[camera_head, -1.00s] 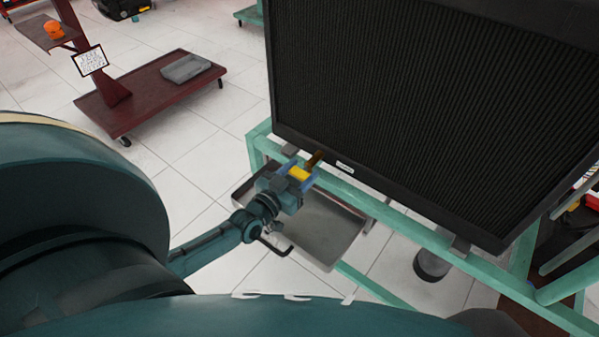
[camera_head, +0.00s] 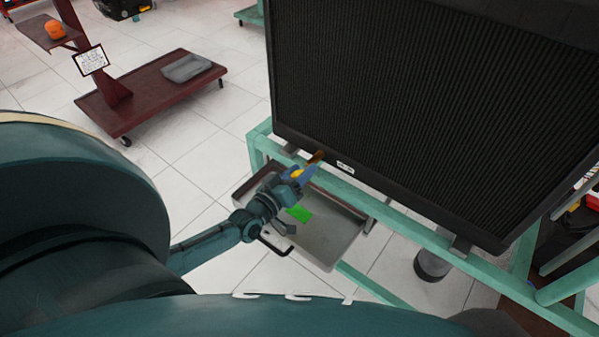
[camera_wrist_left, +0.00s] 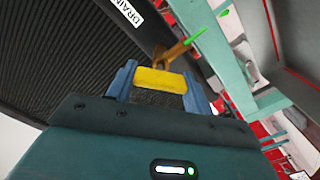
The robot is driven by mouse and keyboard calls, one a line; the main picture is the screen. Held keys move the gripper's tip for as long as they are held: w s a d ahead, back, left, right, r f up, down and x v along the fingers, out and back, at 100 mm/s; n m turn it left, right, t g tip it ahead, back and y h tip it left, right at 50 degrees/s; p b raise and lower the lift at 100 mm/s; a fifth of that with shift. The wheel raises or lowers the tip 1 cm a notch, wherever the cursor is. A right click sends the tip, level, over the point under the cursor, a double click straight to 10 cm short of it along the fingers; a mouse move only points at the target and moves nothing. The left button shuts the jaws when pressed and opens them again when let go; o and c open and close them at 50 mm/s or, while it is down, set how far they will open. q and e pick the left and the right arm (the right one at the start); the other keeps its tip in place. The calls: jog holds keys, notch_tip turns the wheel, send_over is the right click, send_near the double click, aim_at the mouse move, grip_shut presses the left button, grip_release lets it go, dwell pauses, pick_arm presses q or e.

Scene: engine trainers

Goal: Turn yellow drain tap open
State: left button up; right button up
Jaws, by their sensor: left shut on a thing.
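The yellow drain tap (camera_head: 297,174) is at the lower left corner of a black radiator (camera_head: 420,110), on a brown stem. In the left wrist view the yellow handle (camera_wrist_left: 160,80) lies between the blue fingers of my left gripper (camera_wrist_left: 160,82), which is shut on it. In the head view my left gripper (camera_head: 303,175) is tilted and partly hides the tap. A bright green streak (camera_wrist_left: 195,36) shows by the brown spout (camera_wrist_left: 172,54). A bright green patch (camera_head: 299,213) shows over the metal tray (camera_head: 325,240) below. My right gripper is not in view.
A teal frame (camera_head: 400,228) carries the radiator and runs close beside my gripper. A label reading "DRAIN" (camera_wrist_left: 128,11) is on the radiator edge. A dark red cart (camera_head: 150,92) with a grey tray stands at the left. White floor lies between.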

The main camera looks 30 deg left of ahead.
pick_arm(q)
jog(key=n, duration=0.3)
jog(key=shift+f+n+b, duration=0.15)
jog(key=shift+n+b, duration=0.15)
jog(key=shift+n, duration=1)
jog(key=n+b, duration=0.1)
jog(key=n, duration=0.2)
jog(key=shift+a+f+n, duration=0.1)
jog(key=shift+n, duration=0.3)
jog(key=shift+n+b, duration=0.45)
jog(key=shift+n, duration=0.25)
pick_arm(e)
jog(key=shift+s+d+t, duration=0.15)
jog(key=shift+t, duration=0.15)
pick_arm(q)
jog(key=o, duration=1)
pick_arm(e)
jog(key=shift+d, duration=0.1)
pick_arm(q)
jog(key=shift+s, duration=0.1)
